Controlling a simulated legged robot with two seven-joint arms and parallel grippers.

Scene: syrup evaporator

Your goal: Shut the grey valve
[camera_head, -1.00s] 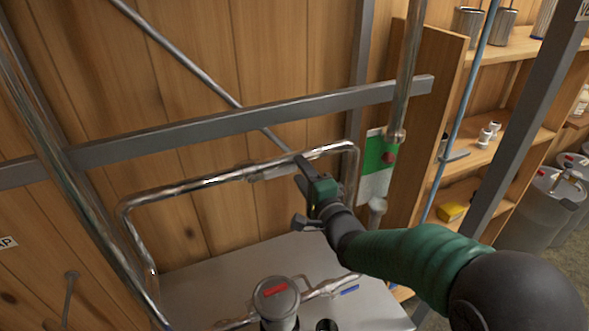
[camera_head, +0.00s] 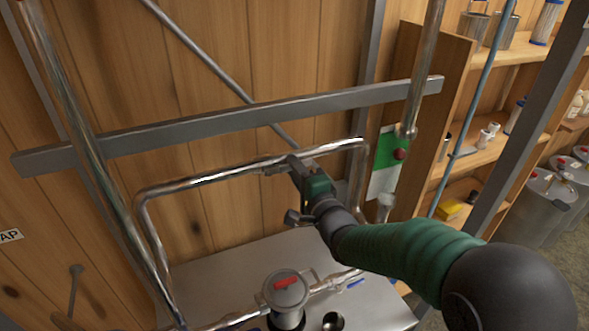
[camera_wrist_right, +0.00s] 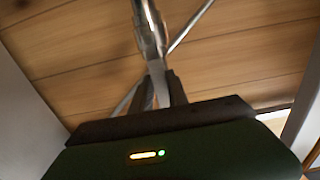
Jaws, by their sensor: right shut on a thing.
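The grey valve (camera_head: 274,169) sits on the upper horizontal steel pipe, in front of the plank wall. My right gripper (camera_head: 294,164) reaches it from the right, with its fingers at the valve. In the right wrist view, the fingers (camera_wrist_right: 159,93) are closed around a flat grey handle (camera_wrist_right: 157,72) that runs up to the shiny pipe. The fingers hide part of the handle in the head view, so its exact angle is hard to tell there. My left gripper is not in view.
A grey beam (camera_head: 230,122) crosses above the pipe. Below are a red-handled fitting (camera_head: 288,285) and a blue handle (camera_head: 355,284) over a pale metal top (camera_head: 225,265). A wooden shelf (camera_head: 480,155) with cans stands at right, beside a green and white sign (camera_head: 383,170).

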